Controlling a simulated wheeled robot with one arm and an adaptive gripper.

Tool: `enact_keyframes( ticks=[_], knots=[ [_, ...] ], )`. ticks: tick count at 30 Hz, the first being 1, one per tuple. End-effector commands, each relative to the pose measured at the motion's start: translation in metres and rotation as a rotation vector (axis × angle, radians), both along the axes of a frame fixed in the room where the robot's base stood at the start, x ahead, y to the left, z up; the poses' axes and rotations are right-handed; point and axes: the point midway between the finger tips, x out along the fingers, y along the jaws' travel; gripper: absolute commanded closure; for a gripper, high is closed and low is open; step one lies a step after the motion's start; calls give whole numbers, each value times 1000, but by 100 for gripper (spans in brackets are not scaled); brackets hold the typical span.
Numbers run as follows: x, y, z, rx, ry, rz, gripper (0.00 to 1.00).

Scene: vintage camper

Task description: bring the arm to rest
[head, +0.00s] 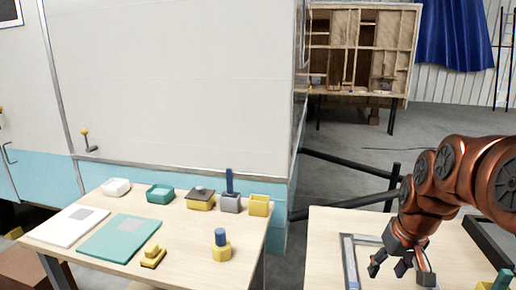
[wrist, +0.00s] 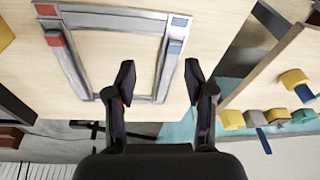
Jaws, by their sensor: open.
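My copper-coloured arm comes in from the right in the head view. My gripper (head: 396,270) points down over the right-hand table (head: 325,224). In the wrist view my gripper (wrist: 160,85) has its two dark fingers spread apart with nothing between them. A grey rectangular frame (wrist: 115,15) lies on the table beyond the fingertips, with red and blue pieces on its sides. The same frame (head: 349,262) is partly hidden by my gripper in the head view.
The left table (head: 190,265) holds a white book (head: 65,228), a teal book (head: 105,245), a yellow stepped block (head: 152,257), a yellow piece with a blue top (head: 221,248) and several small containers. A dark tray (head: 485,240) lies right of my gripper. A gap separates the tables.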

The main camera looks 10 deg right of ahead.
Motion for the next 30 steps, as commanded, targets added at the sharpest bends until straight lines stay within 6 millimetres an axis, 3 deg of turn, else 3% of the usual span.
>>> enact_keyframes(
  ticks=[1, 6, 12, 15, 20, 30],
  knots=[
    [-13, 25, 5, 4, 27, 29, 47],
    [-67, 90, 1, 12, 131, 93, 47],
    [-142, 139, -6, 0, 252, 139, 47],
    [-175, 151, -10, -10, 299, 149, 47],
    [-207, 159, -16, -21, 349, 154, 47],
    [-216, 160, -18, -24, 361, 151, 50]
  ],
)
